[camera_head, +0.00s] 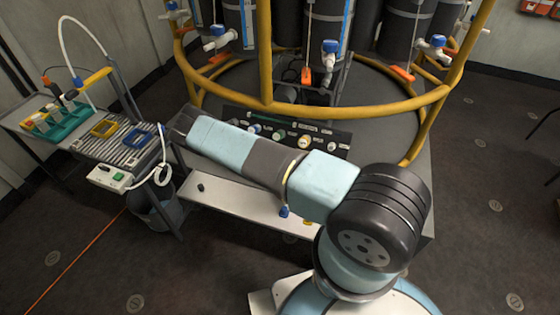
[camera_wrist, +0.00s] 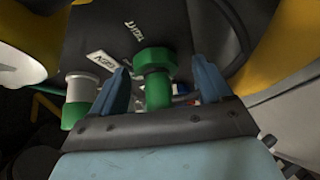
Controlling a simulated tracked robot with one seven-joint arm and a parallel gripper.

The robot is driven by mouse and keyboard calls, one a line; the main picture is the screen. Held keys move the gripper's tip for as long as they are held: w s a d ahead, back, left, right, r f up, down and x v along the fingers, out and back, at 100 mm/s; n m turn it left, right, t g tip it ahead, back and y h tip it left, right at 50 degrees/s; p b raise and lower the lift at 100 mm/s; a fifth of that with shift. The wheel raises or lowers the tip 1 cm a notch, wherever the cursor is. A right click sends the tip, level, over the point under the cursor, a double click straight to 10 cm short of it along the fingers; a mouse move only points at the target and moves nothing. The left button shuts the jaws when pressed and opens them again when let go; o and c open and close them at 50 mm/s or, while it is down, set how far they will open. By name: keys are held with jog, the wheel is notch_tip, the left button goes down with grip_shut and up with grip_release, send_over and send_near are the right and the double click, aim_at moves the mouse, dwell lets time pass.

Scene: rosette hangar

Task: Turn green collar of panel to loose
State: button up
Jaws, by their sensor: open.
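In the wrist view a bright green collar (camera_wrist: 155,62) with a faceted head and a narrower green stem stands between the two blue fingers of my gripper (camera_wrist: 161,68). The gripper is open, with a finger on each side and visible gaps to the collar. A label reading TIGHT (camera_wrist: 131,36) lies beyond the collar, and a second white label (camera_wrist: 101,62), hard to read, lies to its left. In the head view the dark panel (camera_head: 335,138) with several knobs lies partly behind my arm. My fingertips are not clear there.
A grey-and-green fitting (camera_wrist: 82,88) stands just left of the left finger. A yellow rail (camera_head: 320,108) curves round dark cylinders above the panel. A side cart (camera_head: 115,150) with trays stands at left, a bucket (camera_head: 155,212) beneath. Floor at right is mostly open.

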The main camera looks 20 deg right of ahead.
jog(key=shift+s, duration=0.1)
jog(key=v, duration=1.3)
jog(key=shift+s, duration=0.25)
jog(key=shift+s, duration=0.1)
